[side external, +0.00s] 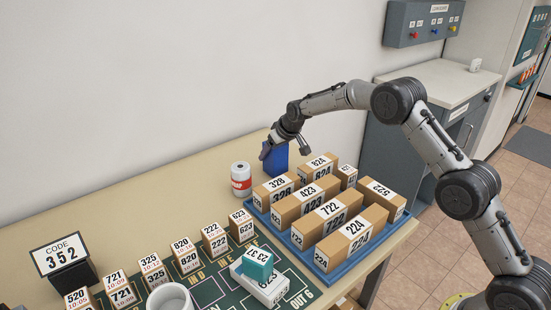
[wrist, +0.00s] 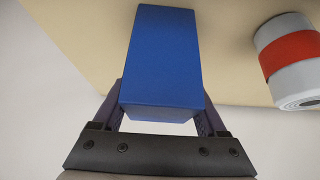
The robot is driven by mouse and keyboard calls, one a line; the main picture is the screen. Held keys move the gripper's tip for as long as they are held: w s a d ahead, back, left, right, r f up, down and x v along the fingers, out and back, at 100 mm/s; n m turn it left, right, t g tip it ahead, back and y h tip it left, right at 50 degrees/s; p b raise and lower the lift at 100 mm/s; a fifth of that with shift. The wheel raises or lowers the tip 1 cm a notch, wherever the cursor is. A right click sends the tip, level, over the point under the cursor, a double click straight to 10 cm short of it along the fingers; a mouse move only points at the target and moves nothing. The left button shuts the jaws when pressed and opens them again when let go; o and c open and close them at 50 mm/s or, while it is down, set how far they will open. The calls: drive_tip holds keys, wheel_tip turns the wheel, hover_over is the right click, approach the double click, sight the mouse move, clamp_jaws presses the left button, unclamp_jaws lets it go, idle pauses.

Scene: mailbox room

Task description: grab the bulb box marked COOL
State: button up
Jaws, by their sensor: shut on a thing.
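A plain blue box (side external: 276,161) stands upright at the back of the table, just behind the blue tray. In the wrist view the blue box (wrist: 162,62) fills the middle, between my fingers. No COOL marking shows on the faces I see. My gripper (side external: 284,148) is shut on the blue box, with a finger at each side; it also shows in the wrist view (wrist: 161,116). I cannot tell whether the box touches the table.
A white roll with a red band (side external: 240,181) stands left of the box. The blue tray (side external: 318,267) holds several numbered cartons close in front. Small numbered boxes, a teal block (side external: 258,262) on a white box, and a code sign (side external: 62,254) stand further left.

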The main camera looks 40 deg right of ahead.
drive_tip(key=shift+c, duration=0.7)
